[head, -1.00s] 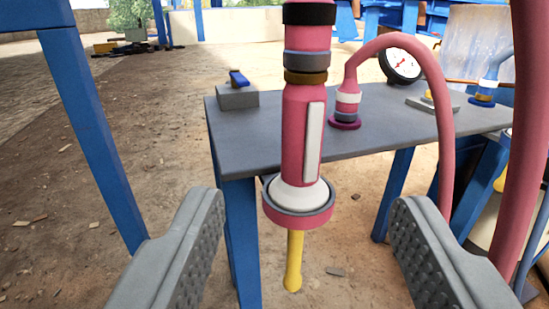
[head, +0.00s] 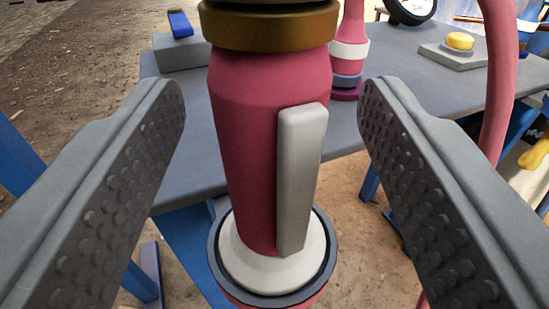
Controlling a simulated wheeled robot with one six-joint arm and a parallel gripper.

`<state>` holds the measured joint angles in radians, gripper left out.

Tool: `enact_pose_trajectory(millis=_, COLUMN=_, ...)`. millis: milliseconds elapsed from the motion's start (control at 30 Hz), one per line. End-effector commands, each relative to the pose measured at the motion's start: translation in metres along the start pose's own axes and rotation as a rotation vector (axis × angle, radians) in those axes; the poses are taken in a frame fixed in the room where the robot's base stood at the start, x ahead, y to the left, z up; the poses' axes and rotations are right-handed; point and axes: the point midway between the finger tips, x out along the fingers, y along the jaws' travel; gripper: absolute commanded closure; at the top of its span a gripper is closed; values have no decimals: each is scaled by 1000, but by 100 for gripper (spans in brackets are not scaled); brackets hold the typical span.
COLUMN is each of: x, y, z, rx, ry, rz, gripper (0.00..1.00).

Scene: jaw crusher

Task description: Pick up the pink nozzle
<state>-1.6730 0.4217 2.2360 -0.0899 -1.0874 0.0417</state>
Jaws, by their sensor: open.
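The pink nozzle (head: 243,140) stands upright in the middle of the head view, with a white strip on its side. A brass-coloured ring is at its top and a white collar with a dark-rimmed ring at its lower end. The top runs out of the picture. My gripper (head: 272,100) is open, with one grey studded finger to the left of the nozzle and one to the right. A gap shows between the nozzle and each finger. The nozzle's lower tip is hidden or out of view.
A grey table (head: 410,65) with blue legs stands behind the nozzle. On it are a grey block with a blue lever (head: 181,25), a pink hose fitting (head: 349,52), a gauge (head: 410,8) and a yellow button (head: 459,42). A pink hose (head: 497,90) hangs at the right.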

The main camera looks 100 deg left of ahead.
Motion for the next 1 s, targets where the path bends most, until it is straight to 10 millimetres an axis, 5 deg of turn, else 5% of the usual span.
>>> enact_pose_trajectory(millis=433, x=19, y=0, z=-1, rx=0, ry=1, rz=0, gripper=44)
enact_pose_trajectory(millis=700, x=19, y=0, z=-1, rx=0, ry=1, rz=0, gripper=97)
enact_pose_trajectory(millis=1000, x=19, y=0, z=-2, rx=0, ry=2, rz=0, gripper=100)
